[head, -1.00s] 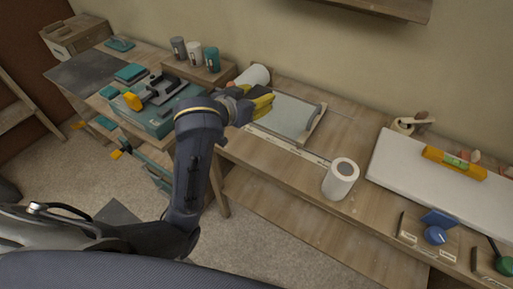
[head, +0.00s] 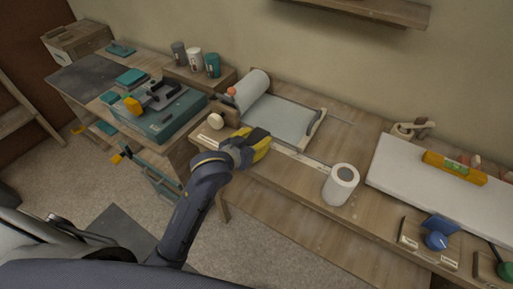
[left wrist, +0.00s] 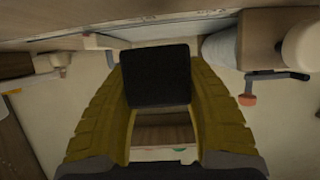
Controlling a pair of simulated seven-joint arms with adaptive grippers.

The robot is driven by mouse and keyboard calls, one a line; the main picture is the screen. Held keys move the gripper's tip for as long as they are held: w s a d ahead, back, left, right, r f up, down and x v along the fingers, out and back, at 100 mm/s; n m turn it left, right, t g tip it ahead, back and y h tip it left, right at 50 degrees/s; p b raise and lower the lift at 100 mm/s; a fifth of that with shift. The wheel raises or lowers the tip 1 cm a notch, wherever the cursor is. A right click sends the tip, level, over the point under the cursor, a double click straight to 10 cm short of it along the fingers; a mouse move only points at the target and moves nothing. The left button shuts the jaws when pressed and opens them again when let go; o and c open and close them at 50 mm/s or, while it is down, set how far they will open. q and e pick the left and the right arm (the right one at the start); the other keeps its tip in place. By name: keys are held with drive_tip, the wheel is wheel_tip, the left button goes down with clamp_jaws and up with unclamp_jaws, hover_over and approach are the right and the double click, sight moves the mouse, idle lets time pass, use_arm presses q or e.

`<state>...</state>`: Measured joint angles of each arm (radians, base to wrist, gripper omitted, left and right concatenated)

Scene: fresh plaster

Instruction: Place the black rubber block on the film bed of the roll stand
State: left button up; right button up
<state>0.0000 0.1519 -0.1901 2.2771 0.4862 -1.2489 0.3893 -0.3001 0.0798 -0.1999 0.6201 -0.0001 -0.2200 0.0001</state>
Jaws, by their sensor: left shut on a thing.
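My left gripper (head: 257,146) has yellow fingers and is shut on the black rubber block (head: 258,135). In the left wrist view the block (left wrist: 158,76) shows as a dark square between the two fingers. The roll stand holds a white roll (head: 252,84) at its left end, and its pale film bed (head: 280,118) stretches to the right. In the head view the gripper and block are at the front edge of the bed, towards its left. How high the block is above the bench is hard to tell. My right gripper is not in view.
A white paper roll (head: 341,185) stands upright on the bench right of the gripper. A white board (head: 400,175) with a yellow level (head: 454,167) lies further right. A teal case (head: 160,115) and three cups stand to the left. The film bed looks clear.

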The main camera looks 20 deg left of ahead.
use_arm(q)
drive_tip(key=shift+f, duration=2.15)
drive_tip(key=shift+f, duration=0.1)
drive_tip(key=o, duration=1.3)
drive_tip(key=shift+f, duration=0.1)
